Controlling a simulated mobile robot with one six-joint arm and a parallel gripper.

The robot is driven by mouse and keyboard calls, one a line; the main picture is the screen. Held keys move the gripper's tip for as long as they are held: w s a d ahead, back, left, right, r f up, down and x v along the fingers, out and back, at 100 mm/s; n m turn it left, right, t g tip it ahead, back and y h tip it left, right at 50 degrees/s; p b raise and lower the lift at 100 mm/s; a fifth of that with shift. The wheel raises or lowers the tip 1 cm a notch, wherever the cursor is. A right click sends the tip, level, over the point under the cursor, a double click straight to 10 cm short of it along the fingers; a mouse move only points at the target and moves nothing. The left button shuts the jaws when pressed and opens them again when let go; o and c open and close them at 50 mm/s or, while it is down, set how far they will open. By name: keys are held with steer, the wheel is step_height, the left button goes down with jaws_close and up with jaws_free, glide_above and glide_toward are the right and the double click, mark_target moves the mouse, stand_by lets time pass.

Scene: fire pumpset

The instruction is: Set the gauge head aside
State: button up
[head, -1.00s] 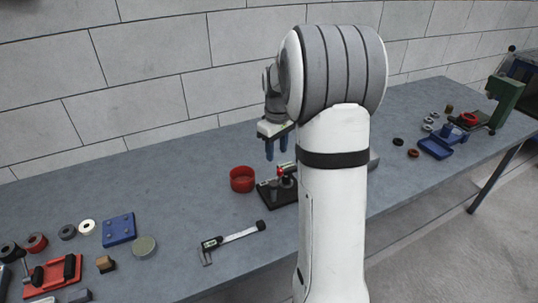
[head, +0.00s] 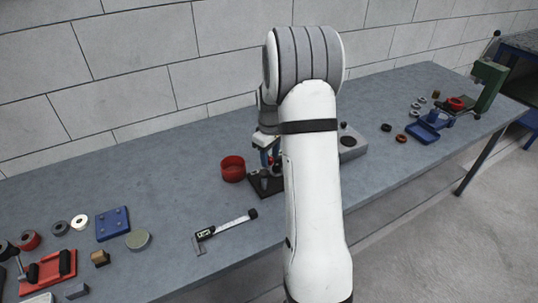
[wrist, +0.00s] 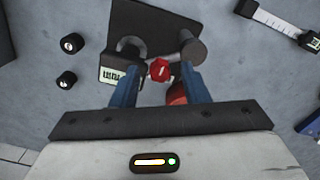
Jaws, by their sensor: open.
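A dark stand plate (wrist: 150,25) bears a grey post (wrist: 193,50), a curved grey part (wrist: 130,46) and small light readouts (wrist: 112,74). The red knob (wrist: 159,70), which seems to belong to the gauge head, stands between my gripper's fingertips in the wrist view. My gripper (wrist: 160,73) is open, its blue fingers on both sides of the knob with gaps visible. In the head view my gripper (head: 269,156) is low over the dark stand plate (head: 266,188), and my arm hides part of the stand. Which parts make up the gauge head is hard to tell.
A red cup (head: 233,169) stands just left of the stand. A digital caliper (head: 225,228) lies in front. A grey block (head: 352,143) is right of my arm. A blue plate (head: 112,224) and several rings lie at left. Bench between the groups is clear.

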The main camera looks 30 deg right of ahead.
steer(key=shift+c, duration=0.5)
jaws_close()
steer(key=shift+a, duration=0.15)
